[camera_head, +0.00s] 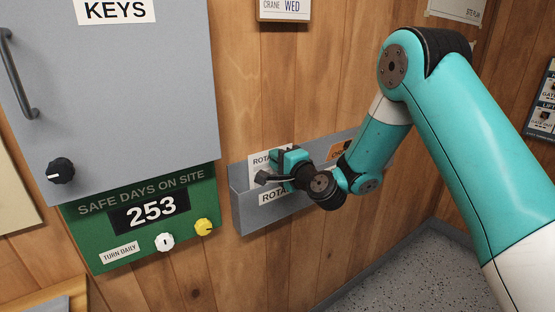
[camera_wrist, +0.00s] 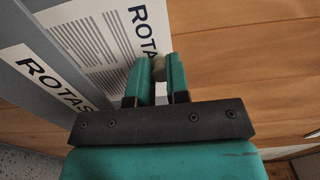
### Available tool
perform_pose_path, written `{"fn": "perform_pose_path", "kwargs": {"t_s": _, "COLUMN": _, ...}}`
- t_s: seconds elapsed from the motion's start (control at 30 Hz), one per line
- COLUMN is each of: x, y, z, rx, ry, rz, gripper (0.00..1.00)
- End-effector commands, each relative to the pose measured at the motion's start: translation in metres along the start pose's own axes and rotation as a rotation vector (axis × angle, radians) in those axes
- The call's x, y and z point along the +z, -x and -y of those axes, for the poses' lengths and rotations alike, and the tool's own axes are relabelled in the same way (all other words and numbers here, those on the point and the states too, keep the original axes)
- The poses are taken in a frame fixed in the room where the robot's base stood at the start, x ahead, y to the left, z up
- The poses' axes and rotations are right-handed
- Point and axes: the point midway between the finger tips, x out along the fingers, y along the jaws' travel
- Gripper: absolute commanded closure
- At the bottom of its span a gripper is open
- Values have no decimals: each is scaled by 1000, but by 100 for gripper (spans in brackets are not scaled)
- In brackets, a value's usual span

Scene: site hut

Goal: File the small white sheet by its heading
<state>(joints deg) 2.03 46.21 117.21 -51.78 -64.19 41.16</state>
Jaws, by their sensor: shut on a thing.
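The small white sheet (camera_head: 258,161) is headed ROTAS and shows upright at the left end of a grey wall rack (camera_head: 242,210). In the wrist view the sheet (camera_wrist: 100,45) has grey printed lines under its heading, and its lower part is behind the rack's front wall, beside a label (camera_wrist: 45,80) also reading ROTAS. My gripper (camera_head: 280,162) is at this left pocket. In the wrist view my gripper (camera_wrist: 160,70) is shut on the sheet's edge near the heading. The sheet's lower edge is hidden.
An orange sheet (camera_head: 341,150) stands farther right in the rack, partly hidden by my arm. A grey KEYS cabinet (camera_head: 120,100) and a green safe-days board (camera_head: 100,245) with knobs are to the left. Bare wood wall lies between.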

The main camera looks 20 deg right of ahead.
Motion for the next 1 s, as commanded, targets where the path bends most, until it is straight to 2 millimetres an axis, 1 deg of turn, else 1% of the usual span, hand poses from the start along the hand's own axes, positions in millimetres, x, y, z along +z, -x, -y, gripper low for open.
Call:
{"fn": "perform_pose_path", "kwargs": {"t_s": 0.37, "x": 0, "y": 0, "z": 1, "rx": 0, "ry": 0, "rz": 0, "gripper": 100}}
{"fn": "perform_pose_path", "kwargs": {"t_s": 0.4, "x": 0, "y": 0, "z": 1, "rx": 0, "ry": 0, "rz": 0, "gripper": 75}}
{"fn": "perform_pose_path", "kwargs": {"t_s": 0.5, "x": 0, "y": 0, "z": 1, "rx": 0, "ry": 0, "rz": 0, "gripper": 54}}
{"fn": "perform_pose_path", "kwargs": {"t_s": 0.83, "x": 0, "y": 3, "z": -1, "rx": 0, "ry": 0, "rz": 0, "gripper": 54}}
{"fn": "perform_pose_path", "kwargs": {"t_s": 0.93, "x": -1, "y": 11, "z": -4, "rx": 1, "ry": -1, "rz": -1, "gripper": 54}}
{"fn": "perform_pose_path", "kwargs": {"t_s": 1.0, "x": -1, "y": 22, "z": -6, "rx": 1, "ry": -2, "rz": -2, "gripper": 54}}
